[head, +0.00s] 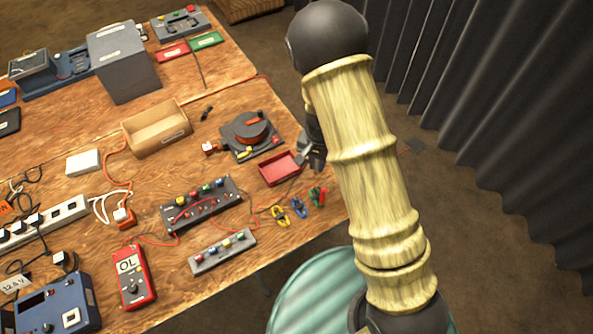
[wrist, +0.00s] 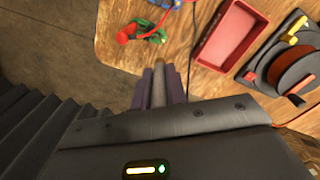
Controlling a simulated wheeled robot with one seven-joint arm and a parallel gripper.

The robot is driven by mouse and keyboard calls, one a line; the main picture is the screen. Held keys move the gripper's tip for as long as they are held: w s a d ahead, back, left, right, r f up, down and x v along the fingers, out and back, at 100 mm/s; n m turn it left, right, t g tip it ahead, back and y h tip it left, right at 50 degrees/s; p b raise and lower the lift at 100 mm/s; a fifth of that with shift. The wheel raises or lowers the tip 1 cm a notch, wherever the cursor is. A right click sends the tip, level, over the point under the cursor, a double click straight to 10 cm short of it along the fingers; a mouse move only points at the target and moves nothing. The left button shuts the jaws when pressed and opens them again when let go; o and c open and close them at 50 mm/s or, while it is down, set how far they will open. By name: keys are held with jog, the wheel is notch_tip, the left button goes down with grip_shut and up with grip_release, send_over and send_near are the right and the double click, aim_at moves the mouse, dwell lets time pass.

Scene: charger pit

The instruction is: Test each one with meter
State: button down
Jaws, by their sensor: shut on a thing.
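The red meter (head: 133,278) lies at the front of the wooden table and reads "OL". A grey panel (head: 202,205) with coloured posts and red leads lies behind it, and a smaller grey strip (head: 222,250) with coloured knobs lies in front of that panel. Yellow, blue and red-green clips (head: 298,207) lie by the right edge; a red and green clip (wrist: 145,34) shows in the wrist view. My gripper (wrist: 158,88) is shut on a slim grey-brown rod-like thing (wrist: 158,84), past the table edge. What it is I cannot tell. My arm partly hides the gripper in the head view.
An empty-looking red tray (head: 278,168) and a cable reel (head: 250,135) stand near the right edge. An open wooden box (head: 157,128), a blue instrument (head: 58,305) and a power strip (head: 45,220) are further left. A teal drum (head: 318,298) and grey curtain (head: 500,110) flank my arm.

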jog(key=w+d+f+n, duration=0.1)
jog(key=d+f+n, duration=0.1)
jog(key=d, duration=0.4)
jog(key=w+d+f+n, duration=0.1)
jog(key=d+f+n, duration=0.1)
jog(key=d+f, duration=0.3)
jog(key=shift+d+f, duration=0.25)
jog(key=shift+d, duration=0.65)
jog(key=shift+d, duration=0.15)
